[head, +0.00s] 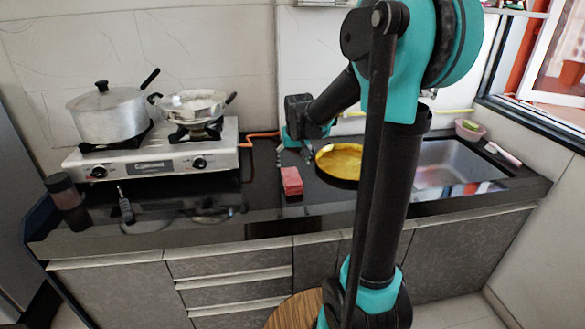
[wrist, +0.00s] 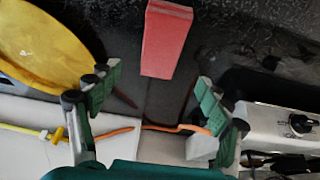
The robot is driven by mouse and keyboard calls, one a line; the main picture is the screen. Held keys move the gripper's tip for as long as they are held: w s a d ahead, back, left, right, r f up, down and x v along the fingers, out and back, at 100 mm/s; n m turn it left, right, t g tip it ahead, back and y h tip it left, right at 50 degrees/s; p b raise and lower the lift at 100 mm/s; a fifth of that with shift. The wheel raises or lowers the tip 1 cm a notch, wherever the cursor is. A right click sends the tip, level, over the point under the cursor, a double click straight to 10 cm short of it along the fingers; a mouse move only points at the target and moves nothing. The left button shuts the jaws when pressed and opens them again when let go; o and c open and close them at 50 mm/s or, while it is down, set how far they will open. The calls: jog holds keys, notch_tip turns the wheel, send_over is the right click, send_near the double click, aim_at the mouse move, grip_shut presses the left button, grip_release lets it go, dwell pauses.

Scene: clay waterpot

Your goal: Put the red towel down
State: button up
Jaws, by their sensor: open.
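The red towel (head: 291,181) is a folded, block-like red piece lying on the black countertop (head: 262,205), between the stove and the yellow plate. It also shows at the top middle of the wrist view (wrist: 167,38). My gripper (head: 295,152) is over the counter behind the towel, near the wall. In the wrist view its green-padded fingers (wrist: 152,92) are spread wide and empty. The towel lies beyond the fingertips, in line with the gap between them, and no finger touches it.
A yellow plate (head: 340,160) lies right of the towel. The gas stove (head: 150,153) on the left bears a lidded pot (head: 108,117) and a pan (head: 190,105). A sink (head: 445,165) is at the right. An orange hose (head: 262,134) runs near the wall. Counter in front of the towel is clear.

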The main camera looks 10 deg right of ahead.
jog(key=s+f, duration=0.1)
jog(key=s, duration=0.3)
jog(key=s+d+f, duration=0.1)
jog(key=s, duration=0.3)
jog(key=s+d+f, duration=0.1)
jog(key=s, duration=0.3)
jog(key=shift+s+d, duration=0.25)
jog(key=s+f, duration=0.3)
jog(key=s, duration=0.4)
jog(key=s+d+f, duration=0.1)
jog(key=s+f, duration=0.3)
jog(key=s, duration=0.3)
jog(key=shift+s+d, duration=0.3)
